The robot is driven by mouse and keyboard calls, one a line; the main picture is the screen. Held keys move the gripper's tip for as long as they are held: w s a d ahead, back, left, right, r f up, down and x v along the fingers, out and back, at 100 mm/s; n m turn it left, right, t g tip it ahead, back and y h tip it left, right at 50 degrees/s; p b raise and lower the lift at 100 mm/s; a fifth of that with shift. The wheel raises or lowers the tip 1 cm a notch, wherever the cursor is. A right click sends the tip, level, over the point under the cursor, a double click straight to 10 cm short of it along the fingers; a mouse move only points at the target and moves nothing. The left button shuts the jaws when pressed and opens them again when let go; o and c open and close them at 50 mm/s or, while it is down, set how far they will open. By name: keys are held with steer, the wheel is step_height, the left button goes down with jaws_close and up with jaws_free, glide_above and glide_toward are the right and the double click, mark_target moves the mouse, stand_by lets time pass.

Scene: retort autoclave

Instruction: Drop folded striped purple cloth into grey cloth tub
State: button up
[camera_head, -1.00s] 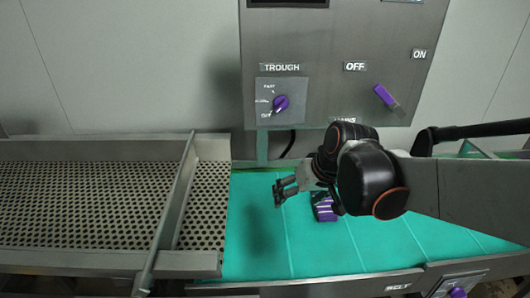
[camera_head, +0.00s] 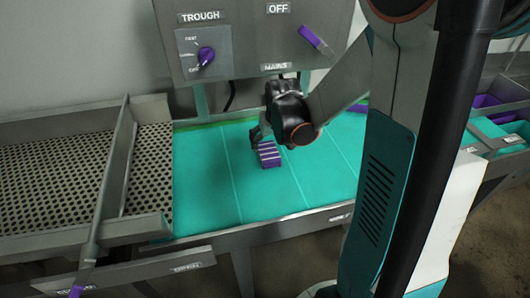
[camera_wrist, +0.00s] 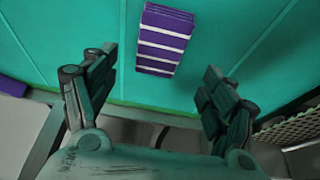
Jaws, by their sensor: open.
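The folded striped purple cloth (camera_head: 269,154), purple with pale stripes, lies on the teal belt (camera_head: 205,185) just below my gripper (camera_head: 258,134) in the head view. In the wrist view the cloth (camera_wrist: 164,40) lies flat ahead of the fingertips, between their lines. My gripper (camera_wrist: 160,75) is open and empty, its two fingers spread wide and apart from the cloth. My arm partly covers the gripper in the head view. I cannot make out a grey cloth tub with certainty.
A perforated metal trough (camera_head: 60,170) adjoins the belt on the left. A control panel (camera_head: 255,40) with purple switches stands behind. Bins with purple and teal contents (camera_head: 495,110) stand at the right. Another purple thing (camera_wrist: 12,86) shows at the wrist view's left edge.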

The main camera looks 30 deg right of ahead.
mark_target(269, 152)
steer(key=shift+s+b+x, duration=0.1)
steer(key=shift+b+x, duration=0.25)
steer(key=shift+x, duration=1.45)
steer(key=shift+s+b+x, duration=0.15)
steer(key=shift+b+x, duration=0.15)
steer(key=shift+x, duration=1.5)
steer(key=c, duration=1.2)
steer(key=shift+o, duration=0.2)
steer(key=shift+r, duration=0.1)
step_height(269, 152, up, 20)
steer(key=p, duration=0.3)
steer(key=shift+p, duration=0.35)
